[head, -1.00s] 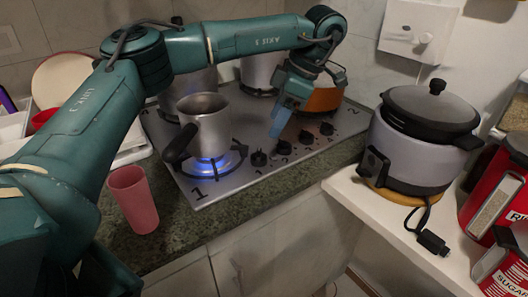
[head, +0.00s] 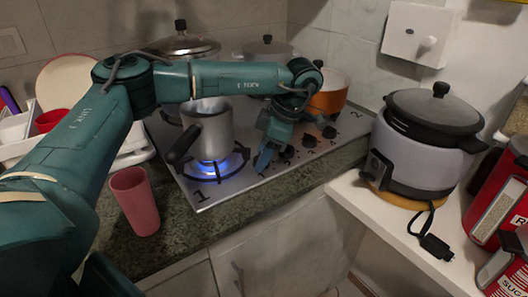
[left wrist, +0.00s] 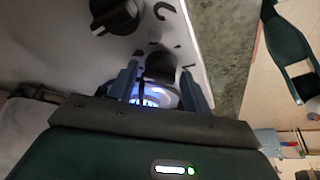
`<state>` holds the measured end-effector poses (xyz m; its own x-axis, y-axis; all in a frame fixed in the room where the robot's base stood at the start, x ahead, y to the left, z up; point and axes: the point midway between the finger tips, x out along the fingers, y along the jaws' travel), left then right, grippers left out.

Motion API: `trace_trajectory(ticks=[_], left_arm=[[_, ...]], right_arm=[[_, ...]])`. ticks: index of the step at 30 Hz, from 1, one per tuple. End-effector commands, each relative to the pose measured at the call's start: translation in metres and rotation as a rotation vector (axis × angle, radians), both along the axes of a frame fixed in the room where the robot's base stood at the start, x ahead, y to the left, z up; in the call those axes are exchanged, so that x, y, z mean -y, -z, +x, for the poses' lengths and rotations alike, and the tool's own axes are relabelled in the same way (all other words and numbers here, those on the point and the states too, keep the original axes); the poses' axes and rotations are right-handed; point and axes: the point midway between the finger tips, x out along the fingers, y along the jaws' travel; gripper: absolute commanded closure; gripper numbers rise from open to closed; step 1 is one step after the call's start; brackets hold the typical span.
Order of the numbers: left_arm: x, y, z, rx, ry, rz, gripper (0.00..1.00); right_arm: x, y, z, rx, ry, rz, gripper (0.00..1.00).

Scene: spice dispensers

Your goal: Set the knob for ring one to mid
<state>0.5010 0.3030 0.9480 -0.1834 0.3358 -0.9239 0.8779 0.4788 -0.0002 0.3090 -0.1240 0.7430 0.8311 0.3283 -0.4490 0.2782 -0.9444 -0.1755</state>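The stove (head: 222,190) has a row of dark knobs along its front edge. Ring one (head: 217,166), near the printed "1", burns with a blue flame under a grey pot (head: 209,130). My left gripper (head: 264,158) is over the leftmost knob, which it hides in the head view. In the left wrist view, my left gripper's (left wrist: 161,82) blue fingers stand open on either side of that dark knob (left wrist: 160,66), with narrow gaps. Another knob (left wrist: 114,15) shows its white pointer mark there. The pointer of the leftmost knob cannot be read. My right gripper is out of view.
More knobs (head: 308,140) lie to the right of the gripper. The pot's black handle (head: 183,143) points toward the front left. A pink cup (head: 136,203) stands on the counter at the left. A rice cooker (head: 419,150) stands at the right.

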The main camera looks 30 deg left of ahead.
Motion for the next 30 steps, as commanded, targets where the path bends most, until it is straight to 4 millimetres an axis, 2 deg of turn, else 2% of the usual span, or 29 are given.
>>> trace_trajectory(ticks=[2, 13, 23, 30], left_arm=[[0.0001, -0.0003, 0.0001, 0.000, 0.000, 0.000, 0.58], [0.0003, -0.0005, 0.0002, 0.000, 0.000, 0.000, 0.88], [0.0002, -0.0009, -0.0002, -0.001, 0.051, 0.001, 0.88], [0.0008, -0.0014, -0.0013, -0.001, 0.202, 0.001, 0.88]], right_arm=[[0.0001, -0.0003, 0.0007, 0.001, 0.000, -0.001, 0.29], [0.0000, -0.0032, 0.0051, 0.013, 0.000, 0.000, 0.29], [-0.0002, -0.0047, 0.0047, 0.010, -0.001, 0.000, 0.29], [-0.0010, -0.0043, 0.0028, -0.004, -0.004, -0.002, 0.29]])
